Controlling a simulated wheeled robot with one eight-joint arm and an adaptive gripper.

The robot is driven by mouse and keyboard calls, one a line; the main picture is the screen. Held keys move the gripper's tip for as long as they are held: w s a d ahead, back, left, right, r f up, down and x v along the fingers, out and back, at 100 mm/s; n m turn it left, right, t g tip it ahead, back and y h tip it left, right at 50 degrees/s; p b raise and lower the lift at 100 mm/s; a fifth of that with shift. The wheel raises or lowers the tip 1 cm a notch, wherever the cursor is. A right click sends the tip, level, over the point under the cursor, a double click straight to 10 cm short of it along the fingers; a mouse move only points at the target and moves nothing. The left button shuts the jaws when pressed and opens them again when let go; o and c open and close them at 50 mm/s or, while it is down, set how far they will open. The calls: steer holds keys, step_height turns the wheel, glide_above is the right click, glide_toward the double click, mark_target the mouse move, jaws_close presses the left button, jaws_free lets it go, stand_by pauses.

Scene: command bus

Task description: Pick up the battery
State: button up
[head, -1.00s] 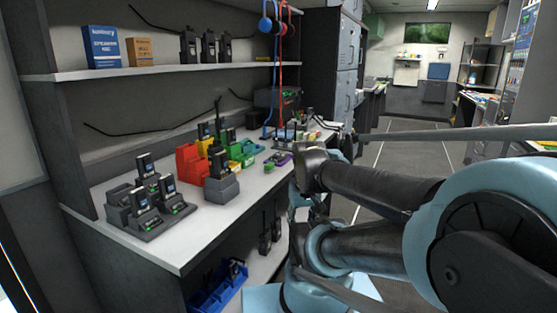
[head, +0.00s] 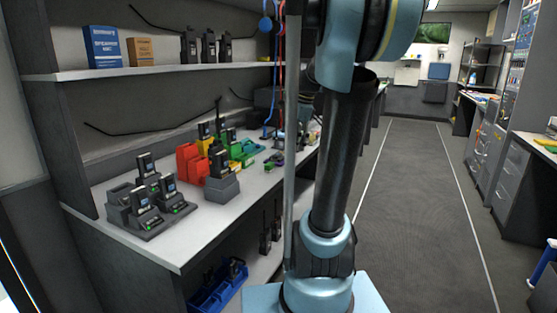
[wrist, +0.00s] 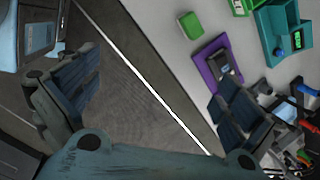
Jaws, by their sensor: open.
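My gripper (wrist: 158,65) is open and empty in the wrist view, its two fingers wide apart above the floor beside the bench edge. A small green block (wrist: 190,25) lies on the white bench top; I cannot tell if it is the battery. Next to it is a purple tray (wrist: 207,72) with a small grey device (wrist: 222,64) in it, partly behind the right finger. The green block is apart from both fingers. In the head view, my upright arm hides part of the bench, and my gripper does not show.
A grey charger (head: 150,232) with several radios stands at the bench's near end. Red (head: 188,165) and green chargers stand farther along. A teal charger (wrist: 272,32) is at the right of the wrist view. The aisle floor (head: 420,210) is clear.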

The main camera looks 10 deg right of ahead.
steer(key=w+d+r+m+y, duration=0.1)
steer(key=w+d+r+m, duration=0.1)
steer(key=w+m, duration=0.35)
steer(key=w+d+r+m, duration=0.2)
steer(key=w+m, duration=0.1)
steer(key=w, duration=0.6)
glide_toward(281, 152)
steer(key=s+a+f, duration=0.2)
steer(key=s+f, duration=0.1)
steer(key=shift+w+x, duration=0.15)
steer(key=shift+x, duration=1.2)
steer(key=shift+w+x, duration=0.15)
steer(key=shift+x, duration=1.15)
steer(key=c, duration=1.1)
steer(key=shift+o, duration=0.2)
steer(key=shift+r, duration=0.2)
step_height(281, 152, up, 10)
